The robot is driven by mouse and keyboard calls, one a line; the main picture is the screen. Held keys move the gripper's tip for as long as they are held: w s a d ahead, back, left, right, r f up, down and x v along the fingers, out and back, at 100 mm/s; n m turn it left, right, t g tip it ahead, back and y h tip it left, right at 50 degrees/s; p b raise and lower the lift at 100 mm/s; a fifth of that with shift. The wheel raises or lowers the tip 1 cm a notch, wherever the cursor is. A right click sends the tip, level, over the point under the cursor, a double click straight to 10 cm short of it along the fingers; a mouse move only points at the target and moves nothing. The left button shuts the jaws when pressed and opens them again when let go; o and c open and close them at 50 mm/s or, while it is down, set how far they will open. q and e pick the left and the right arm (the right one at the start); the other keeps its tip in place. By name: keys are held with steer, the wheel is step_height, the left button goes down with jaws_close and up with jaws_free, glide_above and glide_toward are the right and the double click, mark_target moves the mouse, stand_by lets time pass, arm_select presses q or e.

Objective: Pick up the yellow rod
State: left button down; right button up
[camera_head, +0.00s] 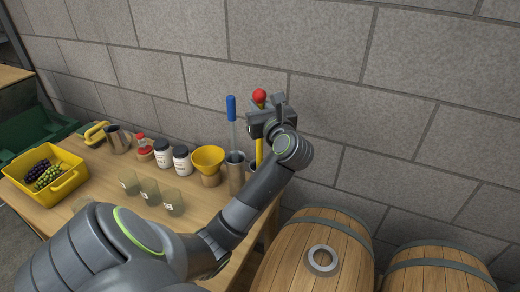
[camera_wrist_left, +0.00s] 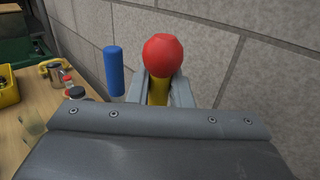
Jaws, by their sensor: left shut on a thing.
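The yellow rod (camera_head: 259,150) stands upright near the right end of the wooden table, with a red ball on its top. My left gripper (camera_head: 262,115) is shut on the rod just below the red ball. In the left wrist view the yellow rod (camera_wrist_left: 158,92) sits between the two grey fingers, and the red ball shows above them. My left wrist and forearm hide part of the rod's lower end, so I cannot tell whether it touches anything below. My right gripper is not in view.
A blue-handled rod (camera_head: 231,108) stands in a metal cylinder (camera_head: 235,175) just left of the yellow rod. A yellow funnel (camera_head: 208,158), white jars (camera_head: 182,160), small cups (camera_head: 150,192) and a yellow crate (camera_head: 72,182) stand further left. Barrels (camera_head: 312,255) are at right; a block wall is behind.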

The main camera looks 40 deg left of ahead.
arm_select(q)
steer(key=shift+r, duration=0.1)
steer(key=shift+r, duration=0.4)
step_height(320, 180, up, 17)
steer(key=b, duration=0.2)
stand_by(0.3)
stand_by(0.4)
